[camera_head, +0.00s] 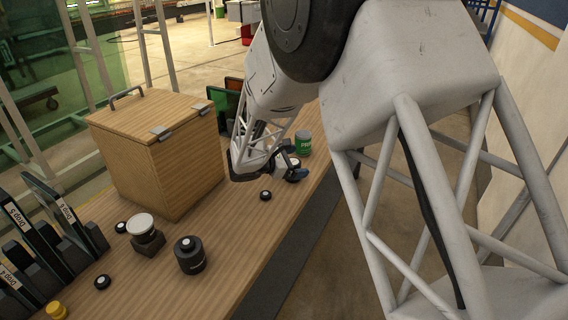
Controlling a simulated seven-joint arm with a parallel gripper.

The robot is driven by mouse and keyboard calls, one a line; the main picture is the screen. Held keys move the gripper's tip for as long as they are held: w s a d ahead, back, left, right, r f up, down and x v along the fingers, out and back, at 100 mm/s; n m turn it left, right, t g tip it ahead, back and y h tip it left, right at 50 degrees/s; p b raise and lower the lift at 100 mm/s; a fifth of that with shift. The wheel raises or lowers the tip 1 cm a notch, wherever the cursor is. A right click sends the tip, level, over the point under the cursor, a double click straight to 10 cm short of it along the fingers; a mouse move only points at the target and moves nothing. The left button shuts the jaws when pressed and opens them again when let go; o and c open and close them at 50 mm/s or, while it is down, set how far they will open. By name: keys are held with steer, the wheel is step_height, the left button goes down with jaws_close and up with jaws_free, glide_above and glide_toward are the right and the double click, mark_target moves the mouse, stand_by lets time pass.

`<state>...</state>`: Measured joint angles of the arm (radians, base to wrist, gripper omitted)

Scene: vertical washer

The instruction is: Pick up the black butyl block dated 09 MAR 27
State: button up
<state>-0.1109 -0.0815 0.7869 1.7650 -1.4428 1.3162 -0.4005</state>
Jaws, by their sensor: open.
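Several small round black pieces with white labels lie on the wooden table. One (265,195) is just in front of my gripper, one (121,227) is beside the wooden box, and one (103,282) is at the front left. The dates on the labels are too small to read, so I cannot tell which is dated 09 MAR 27. My gripper (288,171) is open, low over the table's right side. A white-topped piece (294,163) shows close by its fingers, partly hidden; I cannot tell whether they touch it.
A hinged wooden box (158,165) stands at the back left. A green canister (303,143) stands beyond my gripper. A black jar (190,258) and a holder with a pale disc (141,226) stand in front of the box. Labelled dark racks (62,220) fill the left; a yellow piece (57,311) sits there.

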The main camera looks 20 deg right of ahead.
mark_target(293, 161)
steer(key=w+a+f+n+t, duration=0.1)
steer(key=w+f+n, duration=0.1)
steer(key=w+f, duration=0.1)
steer(key=w+a+f+n+t+h, duration=0.1)
steer(key=w+f+n+t, duration=0.1)
steer(key=w+f, duration=0.1)
steer(key=w+a+f+n+t, duration=0.1)
steer(key=w+f+n+t, duration=0.1)
steer(key=w+f, duration=0.1)
steer(key=shift+a+f+n+h, duration=0.25)
steer(key=shift+f+n+h, duration=0.05)
steer(key=shift+f, duration=0.45)
steer(key=shift+x, duration=1.25)
steer(key=shift+d, duration=0.1)
steer(key=shift+x, duration=2.55)
steer(key=shift+r, duration=0.1)
steer(key=c, duration=1.2)
steer(key=shift+o, duration=0.2)
